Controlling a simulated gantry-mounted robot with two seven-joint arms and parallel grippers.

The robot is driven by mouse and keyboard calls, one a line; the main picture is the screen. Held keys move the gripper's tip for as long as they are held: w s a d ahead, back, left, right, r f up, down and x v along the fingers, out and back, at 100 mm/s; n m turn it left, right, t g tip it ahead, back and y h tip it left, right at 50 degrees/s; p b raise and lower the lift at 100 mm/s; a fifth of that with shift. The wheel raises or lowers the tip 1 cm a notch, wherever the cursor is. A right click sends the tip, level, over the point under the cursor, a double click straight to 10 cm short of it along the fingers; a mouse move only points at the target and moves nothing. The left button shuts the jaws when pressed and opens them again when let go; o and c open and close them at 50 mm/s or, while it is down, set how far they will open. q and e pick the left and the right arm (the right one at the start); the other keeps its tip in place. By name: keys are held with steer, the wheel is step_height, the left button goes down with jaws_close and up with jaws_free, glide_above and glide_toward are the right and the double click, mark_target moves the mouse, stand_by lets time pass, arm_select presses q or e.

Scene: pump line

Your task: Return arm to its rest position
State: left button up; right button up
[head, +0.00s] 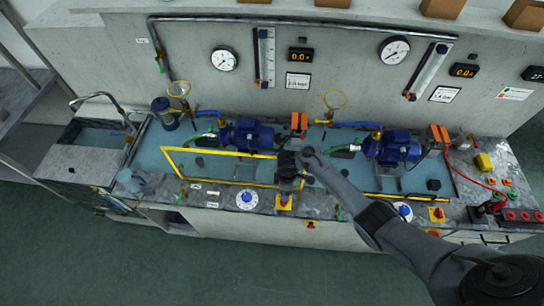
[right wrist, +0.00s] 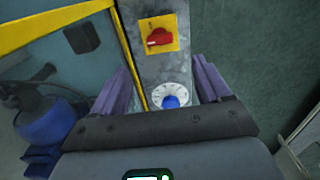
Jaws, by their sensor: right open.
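My right arm comes in from the lower right of the head view, and its gripper (head: 288,178) hangs over the front of the bench, by the left red rotary switch (head: 284,202) on its yellow plate. In the right wrist view the two purple fingers (right wrist: 162,82) are apart with nothing held. A white dial with a blue knob (right wrist: 170,100) shows between them, and a red switch on a yellow plate (right wrist: 160,37) lies beyond. In the head view a dial with a blue knob (head: 247,199) is left of the gripper. My left gripper is out of view.
Yellow frames (head: 217,178) edge the front of the bench. Two blue pumps (head: 247,135) (head: 397,146) stand behind, with hoses and orange blocks. A sink (head: 90,140) is at the left. Gauges hang on the back wall. The floor in front (head: 200,265) is clear.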

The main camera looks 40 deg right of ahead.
steer(key=shift+s, duration=0.1)
steer(key=s+a+f+g+p, duration=0.1)
steer(key=s+a+f, duration=0.1)
steer(key=s, duration=0.5)
steer(key=s+a+f+p, duration=0.1)
steer(key=s+a+f, duration=0.2)
steer(key=s, duration=0.5)
steer(key=s+a+f+g+p, duration=0.1)
steer(key=s+a+f, duration=0.1)
steer(key=s, duration=0.5)
steer(key=s+a+r+m+t+p, duration=0.1)
steer(key=s+a+r+m, duration=0.1)
steer(key=r, duration=0.5)
steer(key=s+a+r+m+t+p, duration=0.1)
steer(key=a+r+m+t, duration=0.15)
steer(key=r, duration=0.45)
step_height(320, 180, up, 17)
steer(key=w+d+m+t, duration=0.1)
steer(key=w+m+t, duration=0.1)
steer(key=m, duration=0.1)
steer(key=shift+w+d, duration=0.25)
steer(key=shift+d, duration=0.15)
steer(key=shift+r+m, duration=0.1)
steer(key=shift+m, duration=0.15)
